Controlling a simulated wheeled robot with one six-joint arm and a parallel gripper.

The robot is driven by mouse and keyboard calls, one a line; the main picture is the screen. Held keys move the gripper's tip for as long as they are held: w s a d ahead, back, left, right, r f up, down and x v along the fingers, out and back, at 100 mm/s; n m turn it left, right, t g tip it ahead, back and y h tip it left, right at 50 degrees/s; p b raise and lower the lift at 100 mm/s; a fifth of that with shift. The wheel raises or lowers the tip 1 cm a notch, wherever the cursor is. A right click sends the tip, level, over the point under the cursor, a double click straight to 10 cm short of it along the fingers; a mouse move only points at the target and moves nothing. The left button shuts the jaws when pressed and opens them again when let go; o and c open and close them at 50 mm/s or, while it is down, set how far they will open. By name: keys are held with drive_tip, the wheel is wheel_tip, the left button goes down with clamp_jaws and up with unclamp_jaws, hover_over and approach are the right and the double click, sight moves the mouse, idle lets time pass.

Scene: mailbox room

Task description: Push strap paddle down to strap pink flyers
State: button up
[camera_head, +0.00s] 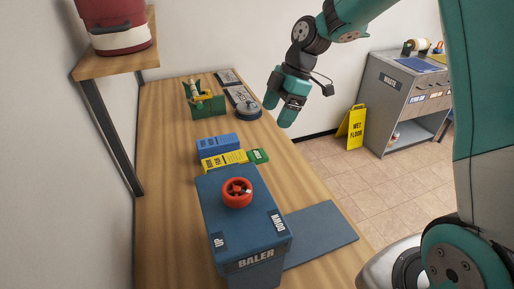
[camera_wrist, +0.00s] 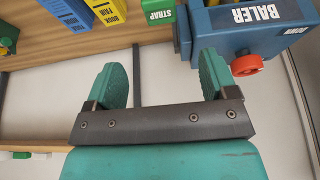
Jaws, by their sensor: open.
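The strap paddle (camera_head: 259,156) is a small green block at the far right side of the blue baler (camera_head: 238,222). In the wrist view the strap paddle (camera_wrist: 159,11) carries the word STRAP and lies at the top, beyond my fingertips. The baler (camera_wrist: 255,32) also shows there at upper right, with its red handwheel (camera_wrist: 246,65). My gripper (camera_head: 289,116) is open and empty, raised above the table's right side and apart from the paddle. In the wrist view my gripper (camera_wrist: 163,78) has its two green fingers spread. I see no pink flyers.
Blue (camera_head: 217,145) and yellow (camera_head: 223,161) labelled blocks lie behind the baler. A green holder (camera_head: 204,106) and a round dark object (camera_head: 248,111) stand farther back. A flat blue plate (camera_head: 320,233) lies right of the baler. A shelf (camera_head: 98,66) overhangs at left.

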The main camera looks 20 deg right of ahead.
sight(257, 154)
drive_tip(key=p+x, duration=0.3)
drive_tip(key=x, duration=0.9)
drive_tip(key=shift+f, duration=0.2)
drive_tip(key=shift+c, duration=0.3)
